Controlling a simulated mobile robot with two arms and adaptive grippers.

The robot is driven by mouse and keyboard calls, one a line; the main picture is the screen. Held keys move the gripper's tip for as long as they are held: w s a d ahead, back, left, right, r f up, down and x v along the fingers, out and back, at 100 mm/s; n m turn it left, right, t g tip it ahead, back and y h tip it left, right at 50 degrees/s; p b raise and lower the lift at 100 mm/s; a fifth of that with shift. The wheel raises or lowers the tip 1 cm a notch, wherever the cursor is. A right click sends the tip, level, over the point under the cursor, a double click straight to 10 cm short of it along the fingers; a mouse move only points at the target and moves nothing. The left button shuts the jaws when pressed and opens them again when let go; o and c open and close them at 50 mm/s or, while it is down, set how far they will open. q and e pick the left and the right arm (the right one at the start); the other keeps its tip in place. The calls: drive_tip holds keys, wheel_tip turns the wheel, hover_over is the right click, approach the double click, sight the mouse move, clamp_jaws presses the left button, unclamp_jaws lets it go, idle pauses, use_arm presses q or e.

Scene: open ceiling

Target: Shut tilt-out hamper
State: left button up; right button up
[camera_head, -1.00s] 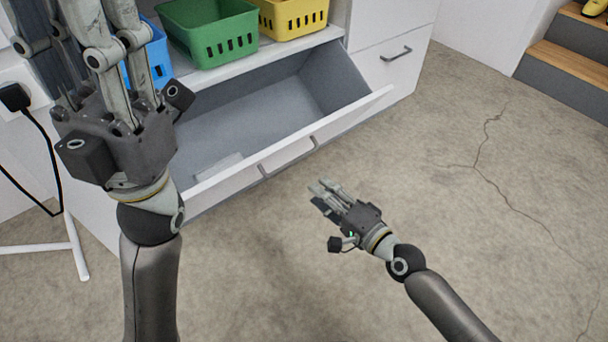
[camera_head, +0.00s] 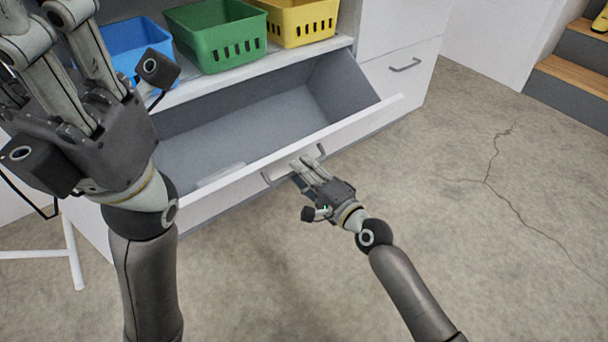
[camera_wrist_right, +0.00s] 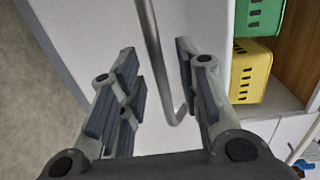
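The tilt-out hamper (camera_head: 365,122) is a white front tilted outward, with its grey inside (camera_head: 260,118) showing. Its bar handle (camera_head: 275,177) is on the outer face. My right gripper (camera_head: 306,168) is at this handle, in front of the panel. In the right wrist view the fingers (camera_wrist_right: 155,82) are open, and the metal handle bar (camera_wrist_right: 152,50) passes through the gap between them; I cannot tell whether they touch it. My left gripper (camera_head: 60,75) is raised at the upper left, with fingertips cut off by the frame and hiding the hamper's left end.
Blue (camera_head: 138,48), green (camera_head: 218,35) and yellow (camera_head: 300,20) baskets stand on the shelf above the hamper. A drawer with a handle (camera_head: 405,65) is to the right. Wooden-topped steps (camera_head: 575,75) are far right. The concrete floor (camera_head: 480,250) is clear.

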drive_tip(key=shift+w+a, duration=0.1)
drive_tip(key=shift+c, duration=0.4)
clamp_jaws()
drive_tip(key=shift+r, duration=0.1)
